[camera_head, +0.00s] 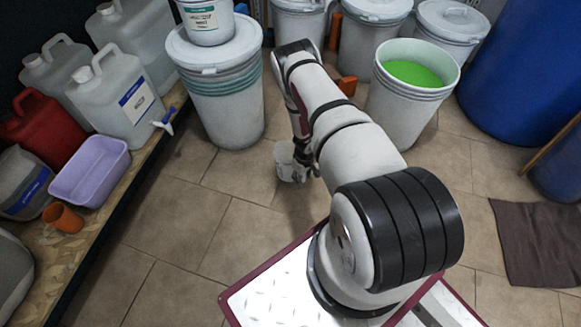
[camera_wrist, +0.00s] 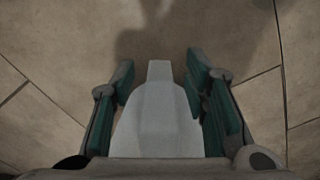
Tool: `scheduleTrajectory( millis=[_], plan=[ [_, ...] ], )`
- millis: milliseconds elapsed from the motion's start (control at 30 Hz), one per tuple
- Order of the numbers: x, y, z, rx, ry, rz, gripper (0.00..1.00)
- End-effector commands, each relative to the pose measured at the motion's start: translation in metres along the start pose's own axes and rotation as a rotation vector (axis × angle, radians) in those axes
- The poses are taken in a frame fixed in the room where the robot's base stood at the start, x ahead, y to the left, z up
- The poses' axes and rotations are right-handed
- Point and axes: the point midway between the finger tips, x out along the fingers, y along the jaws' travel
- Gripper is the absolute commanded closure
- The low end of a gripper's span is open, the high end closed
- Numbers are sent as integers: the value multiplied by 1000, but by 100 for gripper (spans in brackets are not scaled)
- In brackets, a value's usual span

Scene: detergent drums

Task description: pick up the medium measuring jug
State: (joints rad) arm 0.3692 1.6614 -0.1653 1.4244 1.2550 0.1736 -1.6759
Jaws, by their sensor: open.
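A pale, whitish jug (camera_head: 284,158) shows in the head view at the end of my arm, low over the tiled floor. I cannot tell whether it touches the floor, and no size mark shows. My gripper (camera_head: 300,170) is just to its right and partly overlaps it. In the wrist view the pale jug (camera_wrist: 158,115) lies between the two green-padded fingers of my gripper (camera_wrist: 160,78). The fingers are open, one on each side, with a narrow gap visible on the left. The jug's lower part is hidden by the gripper body.
A large lidded drum (camera_head: 222,105) stands left of my arm, and an open drum with green liquid (camera_head: 400,110) stands right. A wooden shelf (camera_head: 150,140) with jugs, a lilac tub (camera_head: 92,170) and an orange cup (camera_head: 63,218) runs along the left. Floor between is clear.

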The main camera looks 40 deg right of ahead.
Motion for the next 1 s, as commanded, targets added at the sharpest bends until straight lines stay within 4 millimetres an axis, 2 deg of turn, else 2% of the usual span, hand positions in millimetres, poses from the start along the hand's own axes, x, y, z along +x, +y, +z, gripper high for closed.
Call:
scheduleTrajectory(
  millis=[133,300,733,1000],
  plan=[
    [-1,0,0,0,0,0,61],
    [-1,0,0,1,0,0,99],
    [-3,0,0,2,0,0,100],
    [-23,1,-1,4,1,1,100]
  ],
)
